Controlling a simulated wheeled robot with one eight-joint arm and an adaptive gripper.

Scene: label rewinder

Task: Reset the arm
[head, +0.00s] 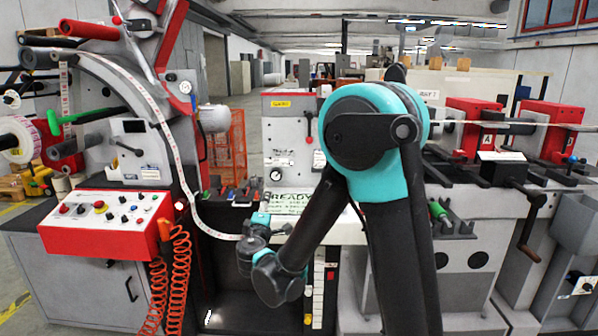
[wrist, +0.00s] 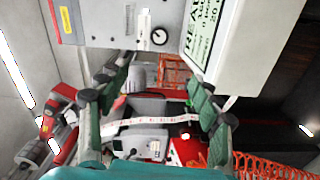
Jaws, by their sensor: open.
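My arm, black with a teal joint, reaches down across the middle of the head view and bends up at the wrist. My gripper (head: 262,219) is small there, in front of the machine's centre, just left of the READY sign (head: 293,201). Its fingers are hard to make out in that view. In the wrist view my gripper (wrist: 158,80) shows two dark green padded fingers spread wide apart, with nothing between them. The label strip (head: 186,185) passes behind the gripper; it also shows in the wrist view (wrist: 135,124).
A red control box (head: 108,222) with orange coiled cables (head: 180,265) stands at left. Red units (head: 473,125) and a crank handle (head: 527,240) are at right. A grey panel (head: 290,135) with a gauge stands behind my gripper.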

